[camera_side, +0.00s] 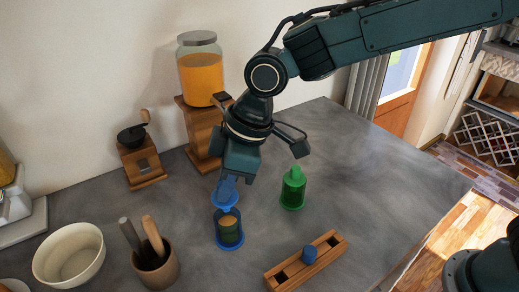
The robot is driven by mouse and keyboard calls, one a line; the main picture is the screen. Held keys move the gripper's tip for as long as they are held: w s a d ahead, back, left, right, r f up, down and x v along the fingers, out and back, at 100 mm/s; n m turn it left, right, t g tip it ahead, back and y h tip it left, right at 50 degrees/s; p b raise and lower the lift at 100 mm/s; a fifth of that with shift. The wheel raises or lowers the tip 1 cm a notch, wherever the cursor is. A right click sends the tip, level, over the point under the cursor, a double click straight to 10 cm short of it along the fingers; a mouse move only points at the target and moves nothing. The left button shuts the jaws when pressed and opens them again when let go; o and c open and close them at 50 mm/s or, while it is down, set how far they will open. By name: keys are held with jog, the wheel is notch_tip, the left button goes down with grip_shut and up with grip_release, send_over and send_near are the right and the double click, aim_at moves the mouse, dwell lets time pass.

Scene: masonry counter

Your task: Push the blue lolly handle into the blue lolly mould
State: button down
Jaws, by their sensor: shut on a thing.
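The blue lolly handle (225,197) is gripped by my gripper (228,178), whose jaws are shut on its upper part. The handle's wide blue collar hangs directly above the blue lolly mould (229,239). The mould stands upright on the counter, with a tan and greenish part showing inside its upper half. In this view the collar overlaps the mould's top edge. I cannot tell whether the handle touches the mould or how far any stick reaches inside.
A green lolly mould with its green handle (293,188) stands to the right. A wooden holder (285,277) with a blue piece lies in front. A utensil pot (156,271) and cream bowl (69,255) are at left. A juice dispenser (201,75) stands behind. Counter at right is clear.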

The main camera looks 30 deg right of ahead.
aim_at(229, 201)
jog(key=shift+f, duration=1.45)
jog(key=shift+f, duration=1.2)
dwell(0.9)
jog(key=c, duration=1.3)
grip_release()
jog(key=shift+o, duration=0.2)
jog(key=shift+r, duration=0.15)
jog(key=v, duration=1.3)
jog(key=shift+d+r, duration=0.15)
jog(key=shift+r, duration=0.1)
